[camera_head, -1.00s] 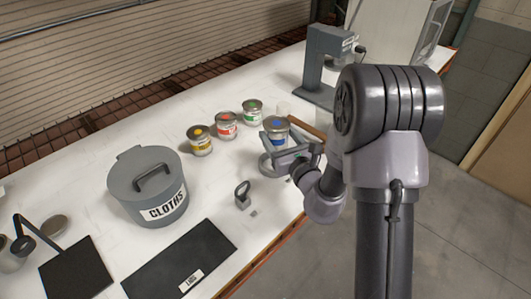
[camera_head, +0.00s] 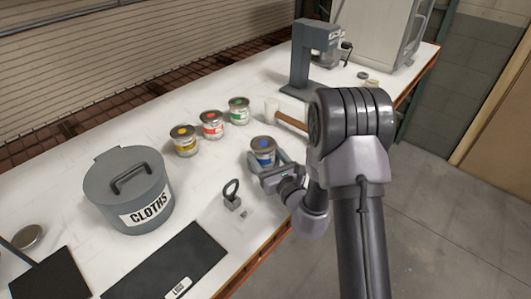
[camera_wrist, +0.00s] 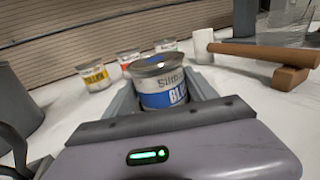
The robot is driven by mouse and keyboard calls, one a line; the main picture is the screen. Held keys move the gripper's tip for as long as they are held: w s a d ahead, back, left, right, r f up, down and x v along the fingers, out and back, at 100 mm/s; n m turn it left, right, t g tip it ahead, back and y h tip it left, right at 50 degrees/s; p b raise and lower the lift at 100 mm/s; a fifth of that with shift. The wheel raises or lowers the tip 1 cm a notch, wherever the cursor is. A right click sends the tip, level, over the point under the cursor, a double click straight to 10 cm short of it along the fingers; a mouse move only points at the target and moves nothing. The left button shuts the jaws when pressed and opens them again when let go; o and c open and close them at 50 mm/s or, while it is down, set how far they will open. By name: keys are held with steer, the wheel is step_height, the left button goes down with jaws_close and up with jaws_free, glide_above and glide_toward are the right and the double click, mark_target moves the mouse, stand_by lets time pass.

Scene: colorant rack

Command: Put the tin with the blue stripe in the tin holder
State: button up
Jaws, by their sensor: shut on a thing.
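The tin with the blue stripe (camera_head: 263,152) has a grey lid with a blue dot. It stands upright between the fingers of my gripper (camera_head: 268,168), which is shut on it, near the table's front edge. In the wrist view the tin (camera_wrist: 162,84) shows a white and blue label between the fingers of my gripper (camera_wrist: 165,100). Its base is hidden by the gripper, so I cannot tell what it rests on. I cannot make out the tin holder for sure; a low grey round shape showed under the tin earlier and is now covered.
Yellow (camera_head: 184,140), red (camera_head: 211,125) and green (camera_head: 238,110) tins stand behind to the left. A mallet (camera_head: 288,120) lies behind the held tin. A grey looped object (camera_head: 232,195) and the CLOTHS bin (camera_head: 130,190) are left. A grey stand (camera_head: 312,60) is at the back.

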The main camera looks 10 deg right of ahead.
steer(key=shift+f, duration=0.1)
steer(key=o, duration=1.8)
steer(key=shift+o, duration=0.2)
